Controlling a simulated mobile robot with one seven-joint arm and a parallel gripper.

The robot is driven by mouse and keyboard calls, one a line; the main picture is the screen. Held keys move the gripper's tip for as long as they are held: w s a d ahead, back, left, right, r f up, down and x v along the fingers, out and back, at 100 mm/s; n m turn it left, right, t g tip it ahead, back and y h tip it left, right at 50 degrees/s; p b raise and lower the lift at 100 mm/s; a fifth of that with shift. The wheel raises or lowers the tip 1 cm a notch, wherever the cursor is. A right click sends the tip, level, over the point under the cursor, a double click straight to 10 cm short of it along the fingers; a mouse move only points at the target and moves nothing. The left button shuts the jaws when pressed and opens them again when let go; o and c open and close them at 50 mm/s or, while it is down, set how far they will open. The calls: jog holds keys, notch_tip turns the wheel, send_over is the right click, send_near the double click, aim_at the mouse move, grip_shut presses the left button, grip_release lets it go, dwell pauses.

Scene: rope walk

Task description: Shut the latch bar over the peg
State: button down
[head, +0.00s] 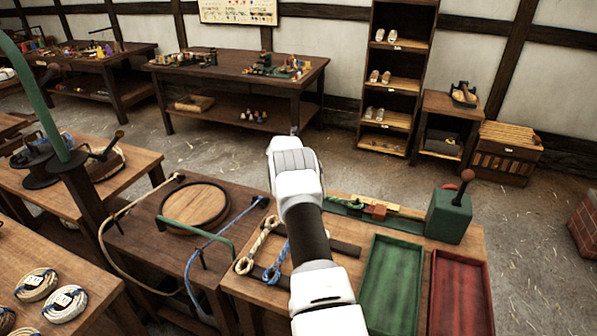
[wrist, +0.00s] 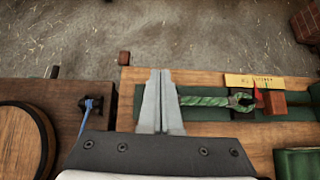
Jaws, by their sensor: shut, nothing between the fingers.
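My gripper (wrist: 160,73) is shut and empty in the wrist view, its fingertips over the back left of the wooden bench, left of a green rope (wrist: 205,97). A thin red piece (wrist: 259,98) and a red-brown block (wrist: 275,102) are just right of the eye. I cannot tell for sure which of these is the latch bar or the peg. In the head view my arm hides the gripper's fingers; the block (head: 375,211) shows to its right.
A yellow label (wrist: 252,81) lies behind the block. A green box (head: 449,216) with a red-knobbed lever stands right. Green (head: 367,285) and red (head: 435,300) trays are in front. Looped ropes (head: 259,243) lie left.

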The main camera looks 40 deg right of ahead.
jog(key=shift+b+x, duration=1.4)
jog(key=shift+b, duration=0.25)
jog(key=shift+w+d+b, duration=0.15)
jog(key=shift+d+b, duration=0.05)
jog(key=shift+b, duration=0.2)
jog(key=shift+r, duration=0.1)
jog(key=shift+a+r, duration=0.4)
jog(key=shift+r, duration=0.1)
jog(key=b+v, duration=0.1)
jog(key=v, duration=1.5)
jog(key=shift+f, duration=0.1)
jog(key=shift+a, duration=0.1)
